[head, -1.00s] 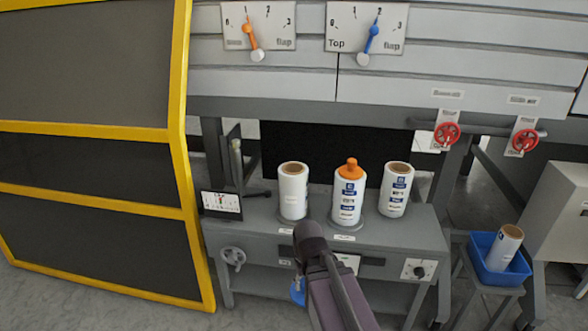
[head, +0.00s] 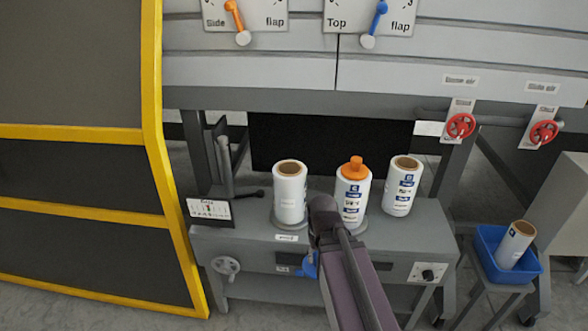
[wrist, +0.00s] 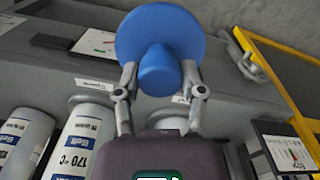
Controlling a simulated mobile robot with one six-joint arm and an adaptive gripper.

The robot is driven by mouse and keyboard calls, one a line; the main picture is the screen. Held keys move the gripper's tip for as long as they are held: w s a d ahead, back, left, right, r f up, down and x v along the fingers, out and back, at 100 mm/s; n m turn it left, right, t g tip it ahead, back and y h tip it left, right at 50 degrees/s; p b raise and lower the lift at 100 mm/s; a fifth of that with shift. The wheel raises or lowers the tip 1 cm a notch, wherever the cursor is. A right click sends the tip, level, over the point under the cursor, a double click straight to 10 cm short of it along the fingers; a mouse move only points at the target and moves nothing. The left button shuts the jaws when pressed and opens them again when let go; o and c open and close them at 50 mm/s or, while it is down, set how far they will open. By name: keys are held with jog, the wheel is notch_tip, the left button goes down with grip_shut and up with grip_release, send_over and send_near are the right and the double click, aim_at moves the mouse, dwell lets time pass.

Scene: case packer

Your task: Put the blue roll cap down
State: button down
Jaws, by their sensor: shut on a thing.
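My gripper (wrist: 160,80) is shut on the knob of the blue roll cap (wrist: 160,38), a wide disc with a short round stub. In the head view the cap (head: 309,266) shows partly behind my arm, in front of the grey machine bench (head: 215,245). The left white roll (head: 290,195) stands upright with a bare brown core on top. The middle roll (head: 351,200) wears an orange cap (head: 355,168). My arm hides part of its base. My fingertips are hidden in the head view.
A third uncapped roll (head: 403,187) stands at the right of the bench. A blue bin (head: 487,255) holding another roll is on a stool at right. A yellow-framed guard (head: 155,170) stands at left.

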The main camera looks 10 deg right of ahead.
jog(key=shift+w+d, duration=0.2)
jog(key=shift+w, duration=0.05)
dwell(0.3)
jog(key=w+r+m+p, duration=0.1)
jog(key=w+r+p, duration=0.5)
jog(key=r+p, duration=0.4)
jog(key=w+r+m+p, duration=0.2)
jog(key=w+r+p, duration=0.5)
jog(key=r+p, duration=0.4)
jog(key=shift+a+m, duration=0.25)
jog(key=shift+m, duration=0.05)
jog(key=w+a+f+b, duration=0.1)
jog(key=w, duration=1.3)
jog(key=shift+w+a+f, duration=0.15)
jog(key=shift+w+a, duration=0.15)
jog(key=shift+a, duration=0.1)
jog(key=shift+w, duration=0.15)
